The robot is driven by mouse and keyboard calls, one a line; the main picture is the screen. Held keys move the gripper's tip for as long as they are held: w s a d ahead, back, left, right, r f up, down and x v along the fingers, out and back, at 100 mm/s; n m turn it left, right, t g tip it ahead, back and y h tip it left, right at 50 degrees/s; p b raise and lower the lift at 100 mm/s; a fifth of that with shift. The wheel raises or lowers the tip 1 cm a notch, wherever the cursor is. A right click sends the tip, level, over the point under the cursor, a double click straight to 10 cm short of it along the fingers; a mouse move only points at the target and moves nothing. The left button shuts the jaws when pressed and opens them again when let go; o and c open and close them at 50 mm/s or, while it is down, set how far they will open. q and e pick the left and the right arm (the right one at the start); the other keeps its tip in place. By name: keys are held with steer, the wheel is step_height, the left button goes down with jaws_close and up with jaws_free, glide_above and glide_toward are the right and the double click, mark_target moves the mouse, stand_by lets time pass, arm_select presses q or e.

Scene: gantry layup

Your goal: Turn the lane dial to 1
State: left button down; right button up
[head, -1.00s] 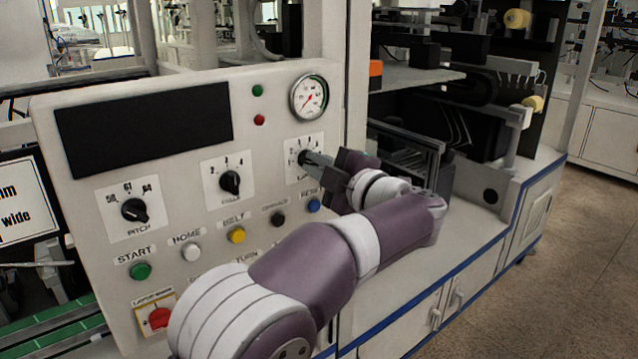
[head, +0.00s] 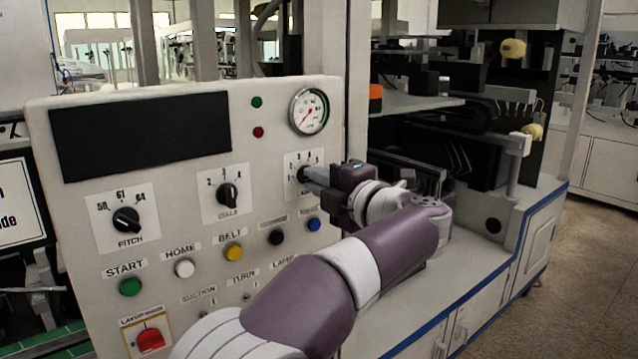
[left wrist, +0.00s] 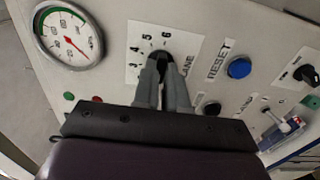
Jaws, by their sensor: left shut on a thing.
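The lane dial (head: 302,173) is a small black knob on a white scale plate at the right of the panel. In the left wrist view the dial (left wrist: 160,56) sits beside the word LANE, with several printed numbers around it. My left gripper (head: 308,175) reaches it from the right, its grey fingers shut on the knob. In the left wrist view the fingers (left wrist: 163,75) close on both sides of it and hide most of it, so I cannot tell which number it points to. My right gripper is out of view.
The cells dial (head: 228,195) and pitch dial (head: 127,219) are to the left. A pressure gauge (head: 309,111) is above the lane dial. The blue reset button (head: 313,225) is close below my gripper.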

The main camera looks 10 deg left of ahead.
arm_select(q)
steer(key=shift+f, duration=0.1)
steer(key=c, duration=1.2)
jaws_free()
steer(key=v, duration=1.2)
steer(key=shift+s+d+b, duration=0.25)
steer(key=shift+d+b, duration=0.05)
